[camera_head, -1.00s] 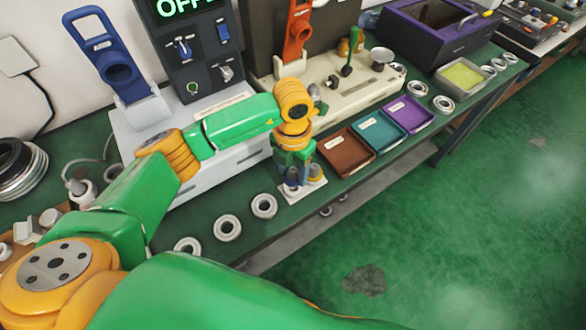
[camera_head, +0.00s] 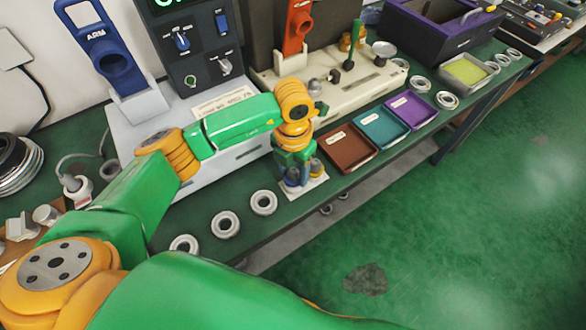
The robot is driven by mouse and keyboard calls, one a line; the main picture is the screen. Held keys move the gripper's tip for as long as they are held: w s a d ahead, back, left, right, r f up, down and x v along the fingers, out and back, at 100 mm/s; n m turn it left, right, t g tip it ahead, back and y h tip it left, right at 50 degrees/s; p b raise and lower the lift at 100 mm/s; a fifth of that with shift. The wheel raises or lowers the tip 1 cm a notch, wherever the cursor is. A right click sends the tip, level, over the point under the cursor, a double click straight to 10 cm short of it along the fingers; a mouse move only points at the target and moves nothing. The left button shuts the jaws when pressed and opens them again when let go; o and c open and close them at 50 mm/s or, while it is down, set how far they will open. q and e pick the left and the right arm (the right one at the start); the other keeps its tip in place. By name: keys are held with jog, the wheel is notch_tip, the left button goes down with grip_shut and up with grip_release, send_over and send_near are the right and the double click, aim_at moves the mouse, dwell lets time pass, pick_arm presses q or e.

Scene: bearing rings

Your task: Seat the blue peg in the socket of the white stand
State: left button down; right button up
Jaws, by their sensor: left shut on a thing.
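The white stand (camera_head: 318,184) is a small pale plate on the bench, just left of the brown tray. My left gripper (camera_head: 292,179) points down over the stand's left part and is shut on the blue peg (camera_head: 291,183), of which only a little shows between the fingers. A brass-coloured piece (camera_head: 317,168) stands on the stand to the right of the gripper. The socket is hidden by the gripper, so I cannot tell whether the peg is in it or above it. My right gripper is not in view.
Brown (camera_head: 347,148), teal (camera_head: 381,128) and purple (camera_head: 411,109) trays lie to the right. Several bearing rings (camera_head: 225,224) lie along the front edge. A grey machine with a blue lever (camera_head: 112,58) and a base with an orange lever (camera_head: 297,28) stand behind.

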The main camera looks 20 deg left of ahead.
pick_arm(q)
jog(key=shift+f+b, duration=0.65)
jog(key=shift+f, duration=0.15)
jog(key=shift+c, duration=0.6)
grip_release()
